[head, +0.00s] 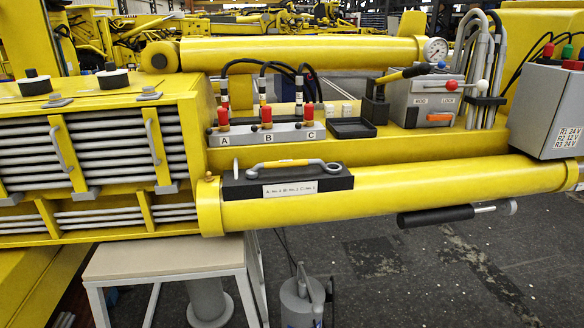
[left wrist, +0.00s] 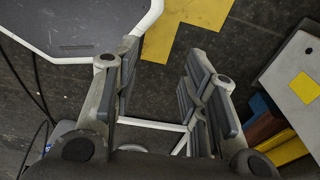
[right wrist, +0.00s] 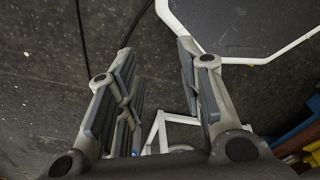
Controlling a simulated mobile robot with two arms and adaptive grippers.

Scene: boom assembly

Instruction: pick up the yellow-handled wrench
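A grey wrench with a yellow middle section (head: 287,163) lies along the top of a black block (head: 240,189) with a white label. The block sits on the thick yellow boom tube, near its left end. Nothing is holding the wrench. My left gripper (left wrist: 163,68) shows only in the left wrist view, with its fingers apart and nothing between them. My right gripper (right wrist: 156,68) shows only in the right wrist view, also open and empty. Neither gripper is in the head view, and the wrench is in neither wrist view.
Behind the wrench stand a valve block (head: 285,133) with red knobs and hoses, a black tray (head: 352,128) and a grey lock box (head: 423,99). A black-handled tool (head: 436,216) juts from below the tube. A stool (head: 165,257) stands in front at left.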

